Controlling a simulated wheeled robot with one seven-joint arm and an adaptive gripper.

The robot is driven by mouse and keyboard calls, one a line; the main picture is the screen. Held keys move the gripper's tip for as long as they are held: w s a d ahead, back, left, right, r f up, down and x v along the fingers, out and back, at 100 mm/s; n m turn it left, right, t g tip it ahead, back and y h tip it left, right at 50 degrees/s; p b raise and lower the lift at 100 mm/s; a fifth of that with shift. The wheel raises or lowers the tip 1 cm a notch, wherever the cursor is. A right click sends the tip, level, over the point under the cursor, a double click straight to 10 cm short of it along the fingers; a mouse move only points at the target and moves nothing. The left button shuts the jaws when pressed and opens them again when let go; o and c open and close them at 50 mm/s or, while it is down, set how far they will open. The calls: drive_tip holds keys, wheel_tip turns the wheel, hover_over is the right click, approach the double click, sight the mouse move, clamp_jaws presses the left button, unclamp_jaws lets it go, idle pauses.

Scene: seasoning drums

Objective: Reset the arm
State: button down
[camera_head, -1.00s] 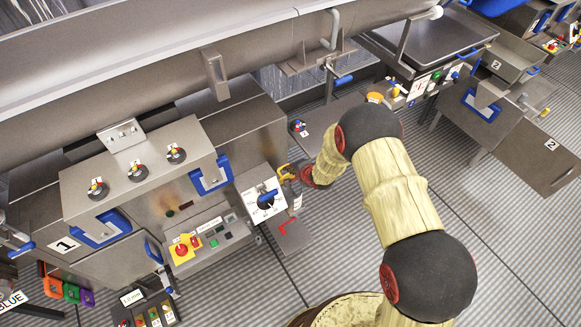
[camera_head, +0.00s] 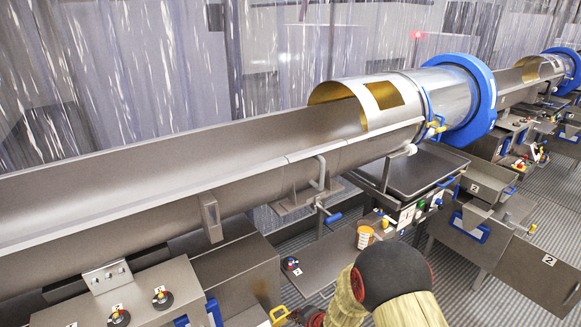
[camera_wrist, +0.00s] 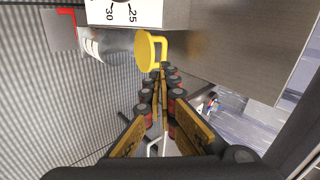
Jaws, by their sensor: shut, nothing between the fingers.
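My gripper (camera_wrist: 163,72) shows in the wrist view with its fingers together and nothing between them. A yellow, round-edged part (camera_wrist: 148,52) stands just beyond and left of the fingertips; I cannot tell whether they touch. In the head view my arm (camera_head: 392,275), with a black joint and cream sleeve, is at the bottom centre. Only a small part of the wrist end shows at the lower edge there, and the fingertips are not clear.
A white dial plate (camera_wrist: 125,10) and a metal box (camera_wrist: 235,45) are close to the gripper. The long trough (camera_head: 190,175) leads to a blue-ringed drum (camera_head: 465,95). An orange-and-white container (camera_head: 365,237) stands on a metal shelf (camera_head: 320,262). Striped floor (camera_wrist: 60,110) lies open at left.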

drive_tip(key=s+d+f+n+g+h, duration=0.3)
drive_tip(key=s+d+f+n, duration=0.1)
drive_tip(key=s+d, duration=0.3)
drive_tip(key=s+d+r+n+g+h, duration=0.1)
drive_tip(key=s+d+r+n+h, duration=0.1)
drive_tip(key=s+d+r+n, duration=0.15)
drive_tip(key=s+d+r+n+b, duration=0.1)
drive_tip(key=s+d+r+b, duration=0.1)
drive_tip(key=s+r, duration=0.5)
drive_tip(key=s+d+r+t+b, duration=0.1)
drive_tip(key=s+r, duration=0.6)
drive_tip(key=r, duration=0.8)
drive_tip(key=s+d+r+n+t+b, duration=0.1)
drive_tip(key=s+d+r+b, duration=0.3)
drive_tip(key=s+r, duration=0.3)
wheel_tip(320, 180, up, 4)
drive_tip(key=shift+s+r+n, duration=0.15)
drive_tip(key=shift+r+n, duration=0.1)
drive_tip(key=shift+n, duration=0.1)
